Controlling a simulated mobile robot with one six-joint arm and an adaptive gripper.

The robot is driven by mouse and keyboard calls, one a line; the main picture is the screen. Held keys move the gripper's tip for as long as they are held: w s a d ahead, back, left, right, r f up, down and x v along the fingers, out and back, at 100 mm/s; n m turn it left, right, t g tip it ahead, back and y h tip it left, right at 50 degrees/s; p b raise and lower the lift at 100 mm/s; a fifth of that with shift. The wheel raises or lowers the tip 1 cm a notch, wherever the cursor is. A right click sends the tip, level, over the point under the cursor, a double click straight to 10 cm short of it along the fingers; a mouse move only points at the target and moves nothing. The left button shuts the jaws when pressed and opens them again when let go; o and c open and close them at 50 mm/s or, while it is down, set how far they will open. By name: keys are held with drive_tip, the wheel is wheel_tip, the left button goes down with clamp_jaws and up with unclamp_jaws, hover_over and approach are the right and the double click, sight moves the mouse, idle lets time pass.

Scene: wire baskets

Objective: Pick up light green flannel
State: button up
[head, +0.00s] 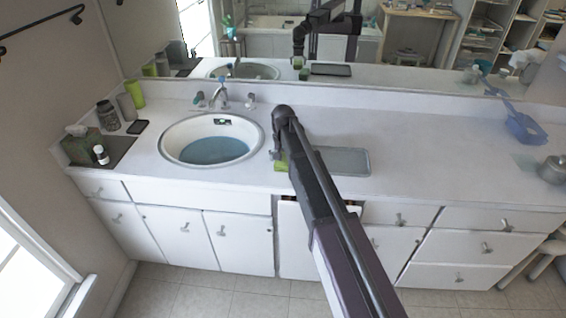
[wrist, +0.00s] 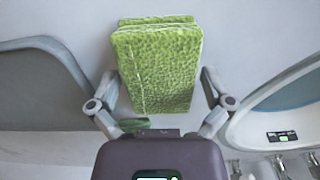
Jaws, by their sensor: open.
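The light green flannel (wrist: 158,70) is a folded, textured block with pale edges, lying on the white counter. In the wrist view it sits between the two spread fingers of my gripper (wrist: 160,100). The fingers stand one on each side of it; I cannot tell whether they touch it. In the head view only a small green piece of the flannel (head: 281,162) shows beside my gripper (head: 278,155), right of the sink. The rest of it is hidden by my arm.
A round sink (head: 212,141) with a tap is left of my gripper. A grey tray (head: 342,161) lies close on the right. A blue dustpan-like item (head: 524,128) and a metal pot (head: 553,170) are far right. Bottles and a dark tray (head: 112,150) stand left.

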sight(283, 158)
drive_tip(key=shift+c, duration=0.2)
drive_tip(key=c, duration=0.9)
drive_tip(key=shift+r, duration=0.1)
wheel_tip(283, 158, up, 3)
drive_tip(key=p, duration=0.3)
drive_tip(key=shift+r, duration=0.15)
drive_tip(key=shift+s+r+p, duration=0.25)
drive_tip(key=shift+s+p, duration=0.05)
drive_tip(key=shift+p, duration=0.2)
drive_tip(key=s, duration=0.5)
drive_tip(key=s+d, duration=0.1)
drive_tip(key=s, duration=0.4)
drive_tip(key=s+d+r+p, duration=0.1)
drive_tip(key=s, duration=0.4)
drive_tip(key=shift+s, duration=0.15)
